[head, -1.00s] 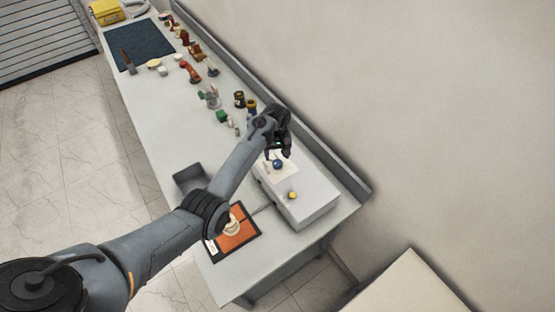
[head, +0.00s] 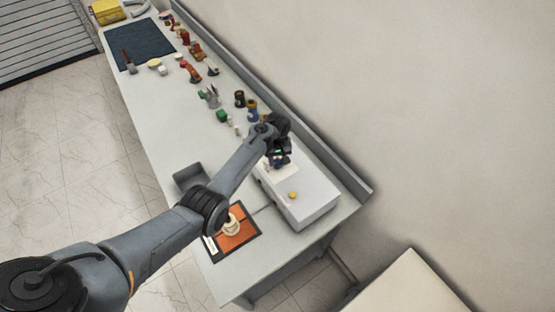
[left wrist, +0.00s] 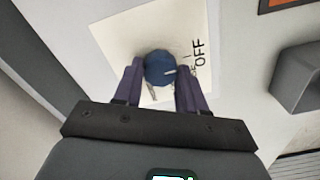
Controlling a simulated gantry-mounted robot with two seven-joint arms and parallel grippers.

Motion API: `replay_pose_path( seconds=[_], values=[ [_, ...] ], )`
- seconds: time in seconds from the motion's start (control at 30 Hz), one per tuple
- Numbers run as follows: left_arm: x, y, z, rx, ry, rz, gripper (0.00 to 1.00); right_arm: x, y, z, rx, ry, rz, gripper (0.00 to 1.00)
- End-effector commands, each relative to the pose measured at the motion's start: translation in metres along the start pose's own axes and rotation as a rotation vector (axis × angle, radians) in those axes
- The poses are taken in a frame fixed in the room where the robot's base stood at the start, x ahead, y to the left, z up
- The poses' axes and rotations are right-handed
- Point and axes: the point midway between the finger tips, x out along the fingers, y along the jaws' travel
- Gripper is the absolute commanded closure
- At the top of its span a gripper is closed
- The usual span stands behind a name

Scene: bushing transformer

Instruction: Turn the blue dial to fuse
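The blue dial (left wrist: 160,68) sits on a pale label plate (left wrist: 112,38) on top of a white box (head: 305,200). In the left wrist view the dial lies between the fingertips of my left gripper (left wrist: 158,80). The fingers are apart, one on each side, with small gaps showing. A white mark on the dial points right, near the printed word OFF; other lettering is partly hidden by a finger. In the head view my left gripper (head: 279,160) is over the box and mostly covers the dial. My right gripper is not in view.
A yellow knob (head: 293,195) is on the box's near end. An orange board (head: 240,238) with a white round part and a grey tray (head: 187,176) lie nearby. A wall rises behind.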

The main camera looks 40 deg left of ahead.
Motion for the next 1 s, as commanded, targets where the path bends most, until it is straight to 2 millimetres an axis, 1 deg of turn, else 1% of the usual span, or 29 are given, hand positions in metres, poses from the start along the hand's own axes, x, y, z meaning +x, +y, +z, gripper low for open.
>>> replay_pose_path(
  seconds=[0.03, 0.1, 0.27, 0.47, 0.67, 1.0],
  values=[
    [0.0, 0.0, 0.0, 0.0, 0.0, -0.001, 0.81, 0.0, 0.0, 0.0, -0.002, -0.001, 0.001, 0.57],
    [0.0, 0.0, 0.0, 0.0, -0.001, -0.001, 0.9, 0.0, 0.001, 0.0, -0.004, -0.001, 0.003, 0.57],
    [-0.001, 0.0, 0.0, 0.008, -0.001, -0.001, 0.9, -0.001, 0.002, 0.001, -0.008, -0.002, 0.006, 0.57],
    [-0.002, 0.0, 0.0, 0.071, -0.002, -0.002, 0.9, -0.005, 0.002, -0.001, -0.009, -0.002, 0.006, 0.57],
    [-0.003, 0.0, 0.0, 0.199, -0.002, -0.001, 0.9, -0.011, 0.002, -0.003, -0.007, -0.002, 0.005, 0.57],
    [-0.002, 0.0, 0.0, 0.47, -0.002, -0.001, 0.9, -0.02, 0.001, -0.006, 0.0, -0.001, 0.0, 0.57]
  ],
)
